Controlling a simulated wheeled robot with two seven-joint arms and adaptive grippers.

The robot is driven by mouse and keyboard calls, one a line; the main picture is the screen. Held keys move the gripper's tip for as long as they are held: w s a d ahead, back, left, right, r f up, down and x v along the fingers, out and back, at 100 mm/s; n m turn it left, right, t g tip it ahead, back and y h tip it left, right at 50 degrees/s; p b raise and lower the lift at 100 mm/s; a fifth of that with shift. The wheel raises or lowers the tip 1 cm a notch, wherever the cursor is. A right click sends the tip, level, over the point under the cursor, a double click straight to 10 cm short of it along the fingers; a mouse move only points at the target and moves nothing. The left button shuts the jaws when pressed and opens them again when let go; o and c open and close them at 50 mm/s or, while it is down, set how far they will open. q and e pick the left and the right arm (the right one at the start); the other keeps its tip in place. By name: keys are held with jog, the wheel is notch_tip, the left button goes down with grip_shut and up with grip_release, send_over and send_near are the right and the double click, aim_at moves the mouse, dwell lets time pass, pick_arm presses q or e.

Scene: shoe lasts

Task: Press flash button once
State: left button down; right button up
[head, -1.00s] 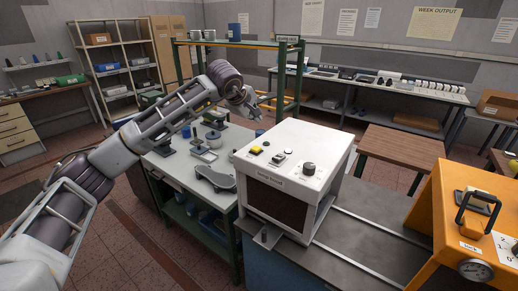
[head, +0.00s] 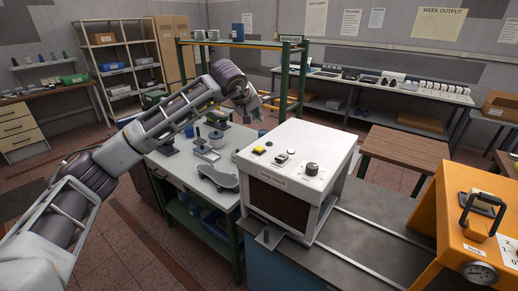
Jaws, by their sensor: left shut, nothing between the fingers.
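A white box-shaped machine (head: 330,150) stands on the bench in the middle of the head view. Its sloping top carries a yellow button (head: 259,150), a small switch (head: 281,158) and a black knob (head: 312,169). The label on its front is too small to read surely, and I cannot tell which control is called flash. My left gripper (head: 258,116) is shut and empty. It hangs in the air behind and above the yellow button, apart from the machine, with its fingers tipped downward. My right gripper is not in view.
An orange machine (head: 450,225) with a black handle and a gauge stands at the right. A pale worktable (head: 170,180) with several small tools is left of the white machine. Green-posted shelving (head: 285,80) rises behind. The grey bench top (head: 365,235) between the two machines is clear.

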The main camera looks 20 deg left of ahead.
pick_arm(q)
jog(key=shift+f, duration=0.15)
jog(key=shift+f+b, duration=1.6)
jog(key=shift+f, duration=1.3)
jog(key=shift+f+b, duration=0.95)
jog(key=shift+f, duration=0.45)
jog(key=shift+f+b, duration=0.85)
jog(key=shift+f, duration=0.1)
jog(key=shift+r, duration=0.1)
dwell(0.4)
jog(key=shift+r+p, duration=0.5)
jog(key=shift+r, duration=0.35)
jog(key=shift+r+p, duration=1.3)
jog(key=shift+r, duration=1.25)
